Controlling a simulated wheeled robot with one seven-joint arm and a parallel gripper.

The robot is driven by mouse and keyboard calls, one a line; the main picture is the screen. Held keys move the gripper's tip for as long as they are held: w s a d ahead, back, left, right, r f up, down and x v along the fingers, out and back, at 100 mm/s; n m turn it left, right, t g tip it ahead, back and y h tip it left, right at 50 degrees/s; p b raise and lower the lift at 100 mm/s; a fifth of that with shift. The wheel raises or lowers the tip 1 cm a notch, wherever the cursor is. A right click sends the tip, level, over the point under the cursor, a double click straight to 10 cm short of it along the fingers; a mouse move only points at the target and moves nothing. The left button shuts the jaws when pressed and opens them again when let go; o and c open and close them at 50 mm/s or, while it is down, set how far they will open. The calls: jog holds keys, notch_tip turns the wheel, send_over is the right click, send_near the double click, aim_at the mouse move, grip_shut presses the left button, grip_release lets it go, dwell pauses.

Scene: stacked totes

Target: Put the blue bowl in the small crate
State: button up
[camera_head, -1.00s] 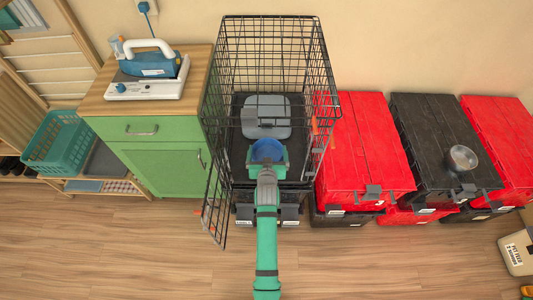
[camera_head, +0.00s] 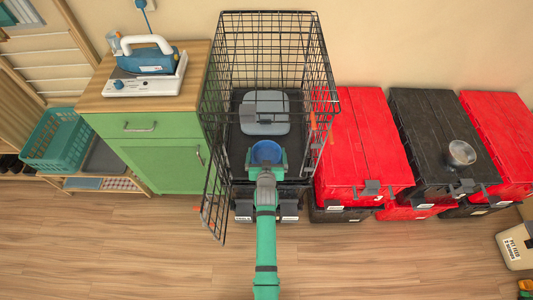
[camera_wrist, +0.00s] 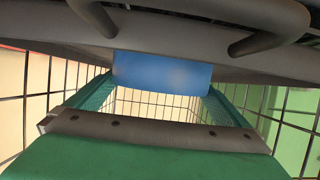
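The blue bowl (camera_head: 267,152) is between the two green fingers of my gripper (camera_head: 267,158), at the front of the wire crate (camera_head: 232,45). In the wrist view, the blue bowl (camera_wrist: 163,73) spans the gap between the fingertips of my gripper (camera_wrist: 162,78), which appear to touch it on both sides. The crate's door (camera_head: 213,208) hangs open to the left. A grey rounded object (camera_head: 264,113) lies further back in the crate. Whether the bowl's underside rests on the crate floor is hidden.
A green cabinet (camera_head: 160,165) stands close left of the crate, with an iron on top. Red totes (camera_head: 355,135) and a black tote (camera_head: 440,125) with a metal bowl (camera_head: 461,153) are stacked to the right. The wooden floor (camera_head: 150,250) in front is clear.

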jog(key=shift+r, duration=0.15)
jog(key=s+f+v, duration=0.1)
jog(key=f+v, duration=0.2)
jog(key=v, duration=1.3)
jog(key=s+f+v, duration=0.1)
jog(key=f+v, duration=0.2)
jog(key=v, duration=1.3)
jog(key=s+r+t, duration=0.1)
jog(key=s+r, duration=1.1)
jog(key=s, duration=0.3)
jog(key=shift+s+t, duration=0.4)
